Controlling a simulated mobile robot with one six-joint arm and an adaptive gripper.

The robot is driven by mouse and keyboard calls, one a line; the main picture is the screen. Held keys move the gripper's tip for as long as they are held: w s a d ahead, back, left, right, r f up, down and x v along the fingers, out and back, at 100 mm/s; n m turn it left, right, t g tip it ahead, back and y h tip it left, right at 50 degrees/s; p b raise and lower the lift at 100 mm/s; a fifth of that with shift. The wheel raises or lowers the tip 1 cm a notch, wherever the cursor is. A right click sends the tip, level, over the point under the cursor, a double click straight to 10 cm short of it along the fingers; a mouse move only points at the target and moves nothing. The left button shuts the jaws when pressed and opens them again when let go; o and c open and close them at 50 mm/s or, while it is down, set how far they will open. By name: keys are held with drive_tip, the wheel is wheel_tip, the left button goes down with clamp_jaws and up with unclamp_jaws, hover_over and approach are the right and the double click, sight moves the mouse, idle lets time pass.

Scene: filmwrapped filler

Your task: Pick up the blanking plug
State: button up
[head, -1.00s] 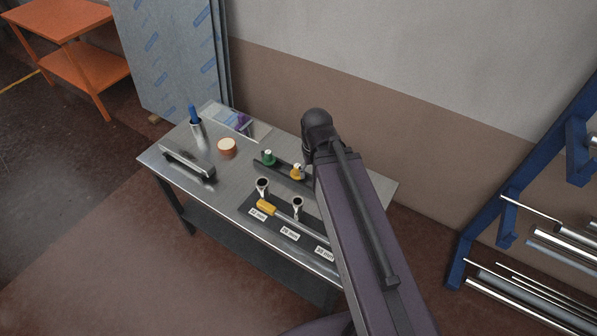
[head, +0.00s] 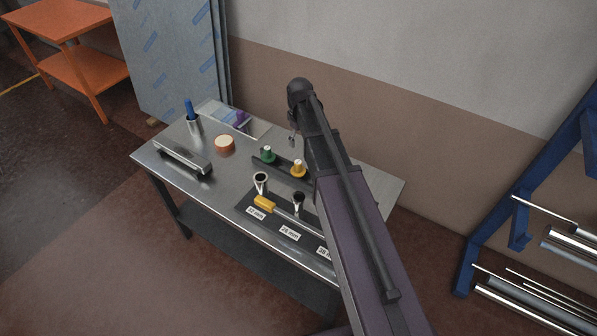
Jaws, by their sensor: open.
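My gripper (head: 293,139) is open, hanging above the back of the table, behind and above the green and yellow pieces. Only a small part of it shows below my wrist, and it appears apart from both pieces. My arm hides the right part of the table.
A wall is close behind.

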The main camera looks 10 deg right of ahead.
sight(298, 162)
drive_tip(key=shift+f, duration=0.15)
wheel_tip(298, 162, down, 8)
drive_tip(key=b, duration=0.8)
drive_tip(key=shift+f+b, duration=0.15)
drive_tip(key=shift+b, duration=0.2)
drive_tip(key=shift+f, duration=0.1)
idle(0.3)
drive_tip(key=f+b, duration=0.3)
drive_tip(key=shift+w+a+f, duration=0.15)
drive_tip(key=shift+w+a, duration=0.05)
drive_tip(key=shift+f+b, duration=0.85)
drive_tip(key=shift+b, duration=0.25)
clamp_jaws()
